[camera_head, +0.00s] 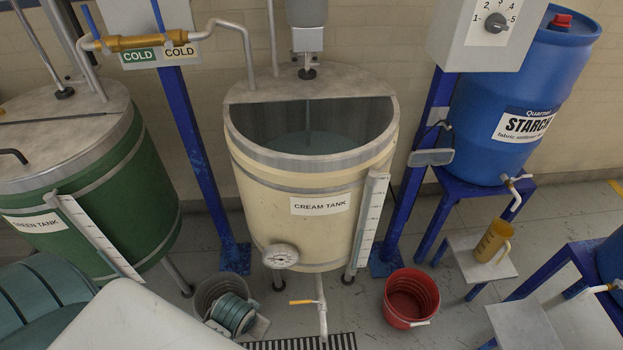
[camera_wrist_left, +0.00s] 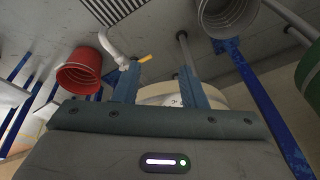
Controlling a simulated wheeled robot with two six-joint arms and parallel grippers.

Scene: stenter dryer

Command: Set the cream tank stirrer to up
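The cream tank (camera_head: 262,207) stands upright in the middle of the head view, its half-open top showing dull teal liquid. A grey stirrer motor (camera_head: 306,36) sits above the lid. Its thin shaft (camera_head: 308,116) runs down into the tank to the liquid. I cannot make out a marked stirrer control. In the left wrist view, my left gripper (camera_wrist_left: 160,85) has its two fingers apart with nothing between them. The pale tank (camera_wrist_left: 160,93) shows partly behind the fingers, apart from them. My right gripper is not in view.
A green tank (camera_head: 150,195) stands left and a blue starch drum (camera_head: 480,95) right. A grey box (camera_head: 455,50) carries a numbered knob (camera_head: 496,23). A red bucket (camera_head: 411,299), a grey bucket (camera_head: 208,290) and a drain valve (camera_head: 321,303) are low around the tank.

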